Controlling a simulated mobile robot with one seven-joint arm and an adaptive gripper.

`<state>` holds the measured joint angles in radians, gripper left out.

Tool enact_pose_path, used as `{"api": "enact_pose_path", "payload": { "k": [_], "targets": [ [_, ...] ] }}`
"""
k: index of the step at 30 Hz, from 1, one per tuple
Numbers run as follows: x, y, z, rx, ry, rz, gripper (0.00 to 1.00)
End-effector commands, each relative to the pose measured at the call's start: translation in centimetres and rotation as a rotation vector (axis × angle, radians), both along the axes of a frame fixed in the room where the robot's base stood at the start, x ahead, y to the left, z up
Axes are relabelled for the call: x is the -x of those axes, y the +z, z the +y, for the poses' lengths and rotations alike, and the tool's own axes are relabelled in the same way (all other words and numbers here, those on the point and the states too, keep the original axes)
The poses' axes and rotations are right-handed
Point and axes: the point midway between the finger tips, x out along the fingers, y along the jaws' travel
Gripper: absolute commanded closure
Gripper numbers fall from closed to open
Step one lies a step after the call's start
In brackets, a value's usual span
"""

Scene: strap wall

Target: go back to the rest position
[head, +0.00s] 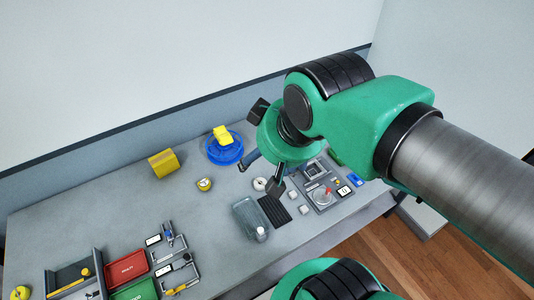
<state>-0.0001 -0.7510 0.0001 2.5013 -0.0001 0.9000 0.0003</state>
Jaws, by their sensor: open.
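My gripper (262,175) hangs over the right half of the grey table (130,210), with its dark fingers apart and nothing seen between them. It is in front of the blue round piece and above the small parts near the white ring. My green and grey arm reaches in from the right edge and hides part of the table's back right. The height of the fingers above the table is hard to tell.
A blue round piece with a yellow top (224,150) and a yellow block (163,163) stand at the back. Red (127,267) and green trays (138,291) are front left.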

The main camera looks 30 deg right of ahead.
Motion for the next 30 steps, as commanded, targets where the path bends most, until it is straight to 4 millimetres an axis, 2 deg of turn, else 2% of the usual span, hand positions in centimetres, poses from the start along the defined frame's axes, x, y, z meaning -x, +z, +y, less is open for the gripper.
{"api": "enact_pose_path", "payload": {
  "k": [11, 24, 30],
  "targets": [
    [0.0, -0.4, 0.0, 0.0, 0.0, 0.0, 0.27],
    [0.0, -5.6, 0.0, 0.0, 0.0, 0.0, 0.27],
    [-0.1, -6.4, 0.0, 0.0, 0.0, 0.0, 0.27]
  ]
}}
